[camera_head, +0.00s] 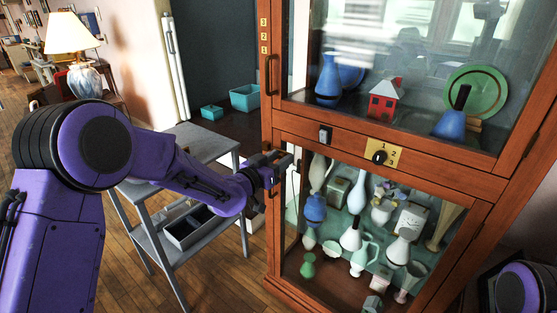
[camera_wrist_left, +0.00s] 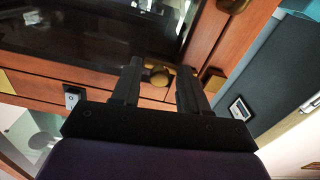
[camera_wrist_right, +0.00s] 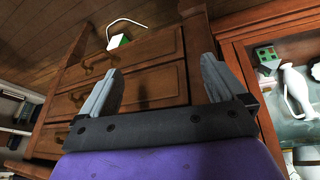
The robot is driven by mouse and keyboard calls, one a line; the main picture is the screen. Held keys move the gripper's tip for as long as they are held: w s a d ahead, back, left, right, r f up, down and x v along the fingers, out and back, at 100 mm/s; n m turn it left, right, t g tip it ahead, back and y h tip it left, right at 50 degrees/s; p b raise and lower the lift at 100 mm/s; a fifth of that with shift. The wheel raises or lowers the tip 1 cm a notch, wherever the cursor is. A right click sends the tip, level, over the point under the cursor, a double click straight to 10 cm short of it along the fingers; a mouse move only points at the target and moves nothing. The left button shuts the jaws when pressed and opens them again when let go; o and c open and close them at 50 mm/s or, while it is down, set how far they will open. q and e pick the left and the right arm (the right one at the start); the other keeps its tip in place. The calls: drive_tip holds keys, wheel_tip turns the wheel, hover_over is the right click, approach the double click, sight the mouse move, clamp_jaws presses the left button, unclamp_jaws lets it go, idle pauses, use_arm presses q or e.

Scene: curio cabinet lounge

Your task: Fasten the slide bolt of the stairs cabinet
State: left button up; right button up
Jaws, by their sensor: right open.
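A wooden cabinet (camera_head: 400,172) with glass doors stands in front of me. My left gripper (camera_head: 284,166) is at its left post, level with the rail between the upper and lower doors. In the left wrist view, a round brass knob (camera_wrist_left: 158,76) shows between the two fingers, which are apart. It may belong to the slide bolt; contact cannot be told. A brass block (camera_wrist_left: 213,79) is beside the right finger. The gripper hides this spot in the head view. My right gripper (camera_wrist_right: 160,82) is open and empty, near a wooden drawer chest (camera_wrist_right: 150,88).
A small switch-like fitting (camera_head: 325,135) and a brass dial plate (camera_head: 384,157) sit on the middle rail. Vases and dishes stand behind the glass. A grey shelf stand (camera_head: 195,140) is left of the cabinet, under my left arm. A lamp (camera_head: 72,38) stands farther back.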

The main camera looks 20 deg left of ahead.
use_arm(q)
clamp_jaws()
drive_tip(key=a, duration=0.1)
drive_tip(key=w+a, duration=0.1)
drive_tip(key=a, duration=0.1)
drive_tip(key=shift+p, duration=0.3)
drive_tip(key=shift+o, duration=1.2)
unclamp_jaws()
drive_tip(key=shift+a, duration=0.15)
drive_tip(key=shift+r, duration=0.1)
